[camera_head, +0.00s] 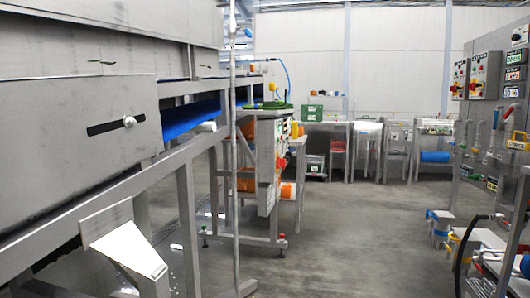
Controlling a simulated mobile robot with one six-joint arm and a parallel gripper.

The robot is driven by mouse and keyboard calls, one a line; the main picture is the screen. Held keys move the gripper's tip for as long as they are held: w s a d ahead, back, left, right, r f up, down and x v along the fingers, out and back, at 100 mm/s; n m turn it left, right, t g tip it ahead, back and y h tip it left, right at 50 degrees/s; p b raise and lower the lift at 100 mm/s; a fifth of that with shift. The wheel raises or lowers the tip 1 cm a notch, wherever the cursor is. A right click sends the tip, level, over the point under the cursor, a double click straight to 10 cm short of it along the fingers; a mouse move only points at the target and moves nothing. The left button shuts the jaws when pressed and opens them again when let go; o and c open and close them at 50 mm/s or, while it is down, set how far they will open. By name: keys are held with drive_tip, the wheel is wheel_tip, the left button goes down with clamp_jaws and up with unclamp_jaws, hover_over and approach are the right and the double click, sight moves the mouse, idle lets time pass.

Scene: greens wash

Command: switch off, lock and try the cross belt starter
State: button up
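Grey starter boxes hang on the wall panel at the right edge. One box (484,75) carries a small label on top and red, yellow and green controls. A second box (458,79) with red and yellow controls is to its left. The labels are too small to read, so I cannot tell which is the cross belt starter, nor its switch position. Coloured tags or locks (495,119) hang below the boxes; I cannot tell which are padlocks. My gripper is not in view.
A steel conveyor frame (180,160) with a blue belt (190,119) fills the left. A steel cabinet stand (270,165) is mid-left, with a thin upright pole before it. Benches (350,130) line the back. A low bench (490,250) is lower right. The centre floor (350,230) is clear.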

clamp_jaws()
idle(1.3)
